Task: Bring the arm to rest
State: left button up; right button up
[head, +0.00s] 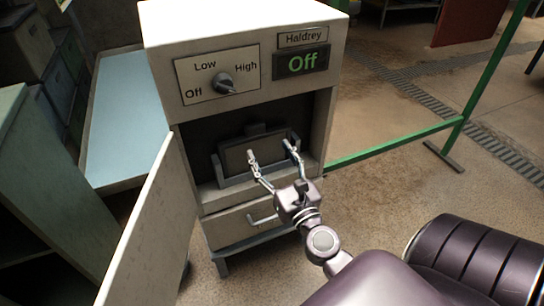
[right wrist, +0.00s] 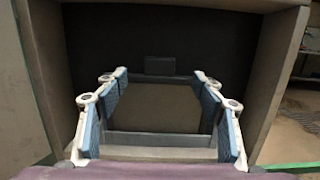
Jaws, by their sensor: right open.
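My right gripper (head: 272,158) is open in front of the open bay of a cream cabinet (head: 240,20). In the right wrist view its two blue-padded fingers (right wrist: 160,100) are spread apart with nothing between them touching the pads. A dark tray-like holder with a flat panel (head: 236,158) sits inside the bay, just behind the fingertips. It also shows in the right wrist view (right wrist: 160,139). From these views I cannot tell whether a fingertip touches it. My left gripper is not in view.
The cabinet's door (head: 150,235) stands open at the left. A drawer with a handle (head: 262,219) is below. A green rail (head: 395,145) runs at the right. Bare floor lies right of the cabinet.

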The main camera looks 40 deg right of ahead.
jog(key=shift+s+a+f, duration=0.1)
jog(key=shift+s+a, duration=0.05)
jog(key=shift+s, duration=0.3)
